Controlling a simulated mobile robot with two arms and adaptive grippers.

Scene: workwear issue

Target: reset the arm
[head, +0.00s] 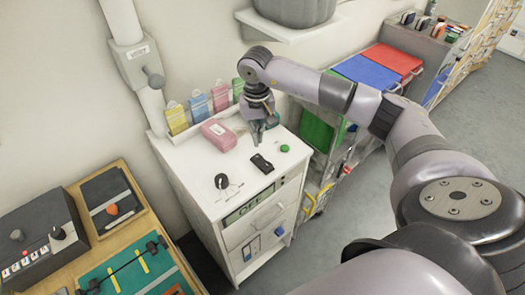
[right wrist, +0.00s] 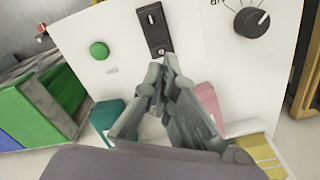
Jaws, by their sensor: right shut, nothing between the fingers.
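My right arm reaches in from the right of the head view. Its right gripper (head: 260,127) hangs fingers down above the white cabinet (head: 205,190), near the black latch-like part (head: 262,163). In the right wrist view the gripper (right wrist: 166,62) is shut, its fingertips together and empty, and they overlap the lower end of the black part (right wrist: 155,30). I cannot tell whether they touch it. A green button (right wrist: 98,50) and a black knob (right wrist: 252,20) lie to either side. My left gripper is not in view.
A pink box (head: 219,135) and several coloured card packs (head: 198,108) stand at the cabinet's back. A workbench with a grey control box (head: 40,240) is at the left. Red (head: 393,60) and blue (head: 366,73) bins stand behind my arm. Grey floor is open at the right.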

